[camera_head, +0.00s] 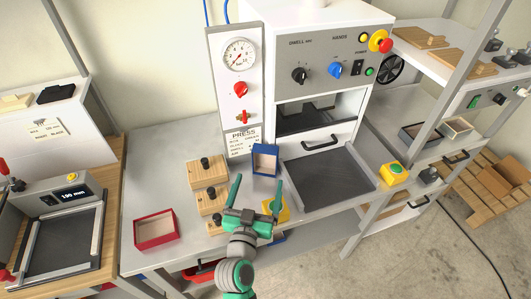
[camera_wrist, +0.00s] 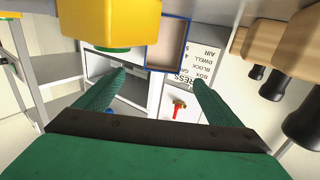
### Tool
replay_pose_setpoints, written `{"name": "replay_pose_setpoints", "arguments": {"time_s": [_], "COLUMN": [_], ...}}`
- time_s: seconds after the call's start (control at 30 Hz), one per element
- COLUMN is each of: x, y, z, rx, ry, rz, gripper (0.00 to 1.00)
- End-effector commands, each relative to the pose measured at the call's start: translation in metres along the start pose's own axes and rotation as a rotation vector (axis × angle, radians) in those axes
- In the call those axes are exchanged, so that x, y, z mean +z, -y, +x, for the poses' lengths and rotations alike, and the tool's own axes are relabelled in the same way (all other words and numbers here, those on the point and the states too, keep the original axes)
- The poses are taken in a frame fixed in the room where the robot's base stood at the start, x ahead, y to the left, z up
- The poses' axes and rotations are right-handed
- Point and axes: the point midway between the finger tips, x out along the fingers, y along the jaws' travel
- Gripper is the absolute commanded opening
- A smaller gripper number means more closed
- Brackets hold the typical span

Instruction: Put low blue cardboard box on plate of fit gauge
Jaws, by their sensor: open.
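The low blue cardboard box (camera_head: 265,160) stands open side up on the table beside the press, its tan inside showing. Its blue rim also shows at the top of the wrist view (camera_wrist: 168,45). My gripper (camera_head: 256,188) is open and empty on the near side of the box, its fingers spread and pointing toward it. In the wrist view, the fingertips (camera_wrist: 158,78) frame an empty gap just below the box. The fit gauge (camera_head: 65,192) is at the far left with a lit display. Its dark plate (camera_head: 58,243), between pale rails, is bare.
Wooden blocks with black knobs (camera_head: 205,172) stand left of the blue box. A red open box (camera_head: 155,230) lies farther left. The press's dark tray (camera_head: 325,178) is on the right, near a yellow button box (camera_head: 394,173). Table between red box and blocks is clear.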

Motion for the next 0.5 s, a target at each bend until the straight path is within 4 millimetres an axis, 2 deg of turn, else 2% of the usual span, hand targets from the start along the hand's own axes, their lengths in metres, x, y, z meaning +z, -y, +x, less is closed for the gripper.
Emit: {"name": "replay_pose_setpoints", "arguments": {"time_s": [0.3, 0.5], "x": [-0.002, -0.001], "y": [-0.003, -0.002], "z": [0.043, 0.056], "rx": [0.009, 0.007], "ry": [-0.002, -0.001], "rz": [0.002, 0.001], "gripper": [0.88, 0.88]}}
